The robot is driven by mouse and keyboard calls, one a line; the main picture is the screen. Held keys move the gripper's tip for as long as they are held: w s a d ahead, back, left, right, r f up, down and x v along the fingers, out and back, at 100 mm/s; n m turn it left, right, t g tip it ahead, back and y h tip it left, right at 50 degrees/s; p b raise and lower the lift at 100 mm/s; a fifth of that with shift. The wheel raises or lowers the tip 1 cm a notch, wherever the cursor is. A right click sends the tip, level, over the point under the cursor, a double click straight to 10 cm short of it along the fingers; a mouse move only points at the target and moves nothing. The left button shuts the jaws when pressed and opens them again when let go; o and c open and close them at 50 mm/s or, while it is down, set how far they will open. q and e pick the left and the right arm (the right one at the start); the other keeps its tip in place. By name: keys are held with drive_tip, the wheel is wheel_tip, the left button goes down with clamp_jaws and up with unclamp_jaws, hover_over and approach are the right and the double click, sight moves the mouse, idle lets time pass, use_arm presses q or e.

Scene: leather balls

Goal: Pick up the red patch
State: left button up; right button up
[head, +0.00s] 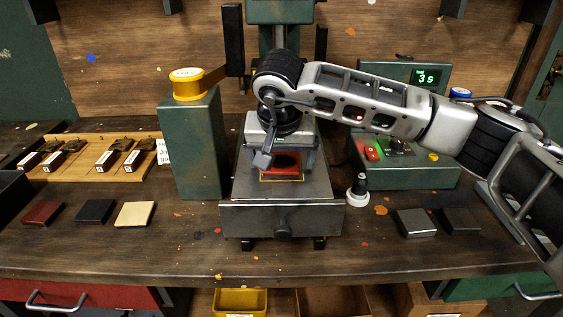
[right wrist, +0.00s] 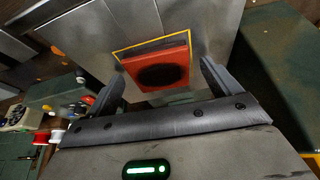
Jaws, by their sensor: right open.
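The red patch (head: 287,162) is a flat square with a dark round mark. It lies inside a yellow outline on the metal bed (head: 280,195) of the green press. In the right wrist view the red patch (right wrist: 175,55) is between and beyond the two fingertips. My right gripper (head: 282,158) is over the bed, pointing down at the patch, open and empty. In the right wrist view its fingers (right wrist: 163,76) stand apart on either side of the patch. I cannot tell whether they touch it. My left gripper is not in view.
A green post (head: 190,145) with a yellow roll stands left of the bed. Dark red (head: 43,213), black (head: 94,211) and tan (head: 135,214) squares lie at the left. A black-and-white knob (head: 358,191) and a green control box (head: 405,172) stand right. The front bench strip is mostly clear.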

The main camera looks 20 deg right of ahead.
drive_tip(key=c, duration=1.1)
drive_tip(key=shift+r, duration=0.15)
